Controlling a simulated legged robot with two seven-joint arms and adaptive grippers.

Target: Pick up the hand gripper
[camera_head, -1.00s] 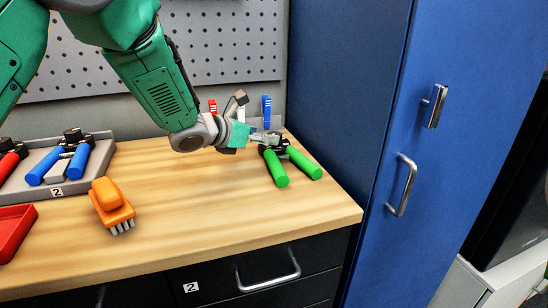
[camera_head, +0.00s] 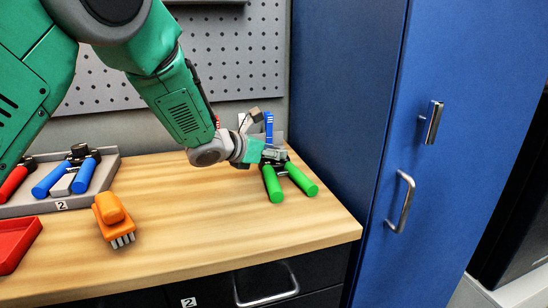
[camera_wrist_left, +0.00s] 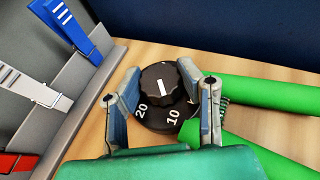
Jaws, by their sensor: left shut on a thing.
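A hand gripper with two green handles (camera_head: 300,179) lies on the wooden bench top near its right end, handles toward the front. In the left wrist view its black dial (camera_wrist_left: 160,90), marked 10 and 20, sits between my fingers, and its green handles (camera_wrist_left: 262,92) run off to the right. My left gripper (camera_head: 272,157) is at the dial end, its fingers on either side of the dial and shut on it. In the head view the dial is mostly hidden behind my gripper. My right gripper is not in view.
A grey tray (camera_head: 108,174) with blue-handled and red-handled grippers stands at the left. An orange brush (camera_head: 114,222) and a red tray (camera_head: 18,240) lie in front. A rack of clips (camera_wrist_left: 35,120) stands behind my gripper. A blue cabinet (camera_head: 345,110) borders the right.

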